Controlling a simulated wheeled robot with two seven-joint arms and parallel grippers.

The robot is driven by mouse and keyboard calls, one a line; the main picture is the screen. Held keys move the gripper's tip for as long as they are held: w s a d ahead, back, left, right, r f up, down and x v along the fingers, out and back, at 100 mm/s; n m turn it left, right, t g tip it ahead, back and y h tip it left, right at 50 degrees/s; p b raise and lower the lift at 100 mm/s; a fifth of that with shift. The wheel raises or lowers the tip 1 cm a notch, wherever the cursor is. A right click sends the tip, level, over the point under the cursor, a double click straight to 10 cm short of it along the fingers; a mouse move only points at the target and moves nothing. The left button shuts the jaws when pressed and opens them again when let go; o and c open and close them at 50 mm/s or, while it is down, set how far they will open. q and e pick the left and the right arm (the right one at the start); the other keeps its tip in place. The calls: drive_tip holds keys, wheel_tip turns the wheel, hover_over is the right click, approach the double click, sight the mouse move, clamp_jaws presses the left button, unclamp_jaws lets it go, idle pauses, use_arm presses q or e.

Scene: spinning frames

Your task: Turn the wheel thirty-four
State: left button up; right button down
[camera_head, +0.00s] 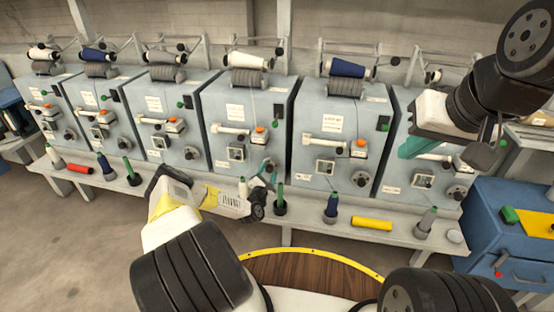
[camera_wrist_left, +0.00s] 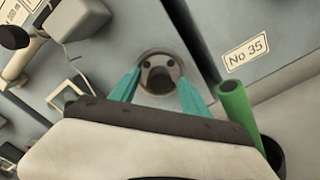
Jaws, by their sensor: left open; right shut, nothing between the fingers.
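A round grey wheel (camera_head: 269,165) sits low on the front of the middle grey-blue machine. It also shows in the left wrist view (camera_wrist_left: 160,77), with a dark knob at its centre. My left gripper (camera_head: 263,177) is open in front of it; in the wrist view its teal fingers (camera_wrist_left: 158,90) stand one on each side of the wheel. I cannot tell whether they touch it. A "No 35" label (camera_wrist_left: 246,50) is on the neighbouring machine to the right of this wheel. The wheel's own number is not readable. My right gripper (camera_head: 416,146) is shut and empty, before the rightmost grey-blue machine.
A green tube (camera_wrist_left: 237,108) stands upright in a dark holder close to my left gripper. The bench ledge (camera_head: 310,216) carries several spools, including a yellow one (camera_head: 371,224) lying down. A blue cabinet (camera_head: 510,235) stands at the right.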

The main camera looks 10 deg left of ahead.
use_arm(q)
drive_tip(key=s, duration=0.7)
drive_tip(key=shift+s, duration=0.4)
drive_tip(key=shift+a, duration=0.1)
drive_tip(key=w+d+r+m+g+h, duration=0.2)
drive_tip(key=r+m+g, duration=0.1)
drive_tip(key=r+m, duration=0.3)
drive_tip(key=w+d+r+m+g+h, duration=0.1)
drive_tip(key=w+r+m+g+h, duration=0.1)
drive_tip(key=r+m, duration=0.4)
drive_tip(key=s+r+m+g+y, duration=0.1)
drive_tip(key=s+r+m+g, duration=0.2)
drive_tip(key=r, duration=0.7)
drive_tip(key=s+r+m+g+y, duration=0.15)
drive_tip(key=s+r+m, duration=0.3)
drive_tip(key=r, duration=0.45)
drive_tip(key=s+d+r+m+g+y, duration=0.15)
drive_tip(key=s+r+m, duration=0.25)
drive_tip(key=s+r, duration=1.05)
drive_tip(key=s+d+r+m, duration=0.1)
drive_tip(key=s, duration=0.8)
drive_tip(key=s+d+r+m+h, duration=0.1)
drive_tip(key=s+d+r+m, duration=0.1)
drive_tip(key=s, duration=0.7)
drive_tip(key=shift+s+d+g+h, duration=0.3)
drive_tip(key=shift+g, duration=0.1)
